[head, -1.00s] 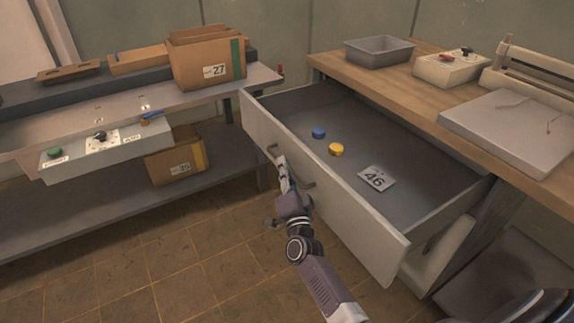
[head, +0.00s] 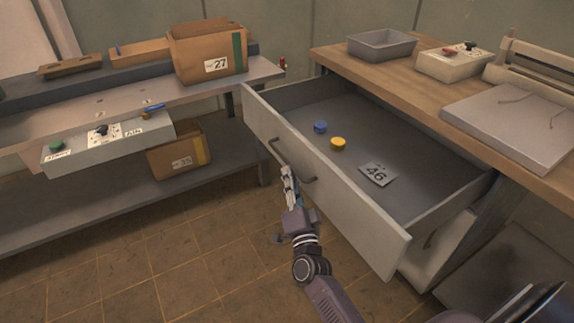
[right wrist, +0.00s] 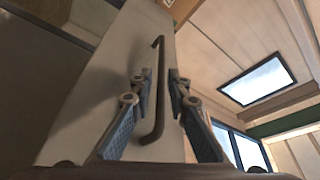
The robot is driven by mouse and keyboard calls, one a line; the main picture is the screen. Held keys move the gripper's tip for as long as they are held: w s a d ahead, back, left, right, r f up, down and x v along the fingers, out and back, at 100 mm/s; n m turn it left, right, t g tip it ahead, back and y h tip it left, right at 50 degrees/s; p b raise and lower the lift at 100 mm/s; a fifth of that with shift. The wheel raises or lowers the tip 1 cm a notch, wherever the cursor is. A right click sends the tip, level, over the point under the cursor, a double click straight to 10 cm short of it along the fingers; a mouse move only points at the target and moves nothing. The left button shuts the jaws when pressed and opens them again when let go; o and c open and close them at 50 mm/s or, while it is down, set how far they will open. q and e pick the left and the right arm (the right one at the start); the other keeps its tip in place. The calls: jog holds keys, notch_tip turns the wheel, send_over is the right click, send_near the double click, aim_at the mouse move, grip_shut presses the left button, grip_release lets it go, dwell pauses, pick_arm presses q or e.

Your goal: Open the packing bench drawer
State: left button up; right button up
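The packing bench drawer (head: 345,208) is pulled far out from under the wooden-topped bench (head: 420,95). Its grey inside shows a blue round piece (head: 320,127), a yellow round piece (head: 338,144) and a card marked 46 (head: 376,174). The dark bar handle (head: 308,180) is on the drawer's pale front; it also shows in the right wrist view (right wrist: 158,95). My right gripper (head: 288,175) is just in front of the handle. In the right wrist view its fingers (right wrist: 159,80) are apart, one on each side of the bar, with gaps. My left gripper is not in view.
A grey bin (head: 381,45), a switch box (head: 455,60) and a flat grey plate (head: 510,122) are on the bench top. On the left, a shelf bench (head: 90,205) holds cardboard boxes, one marked 27 (head: 207,55). The tiled floor (head: 180,265) before the drawer is clear.

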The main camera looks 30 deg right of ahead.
jog(key=v, duration=0.6)
dwell(0.3)
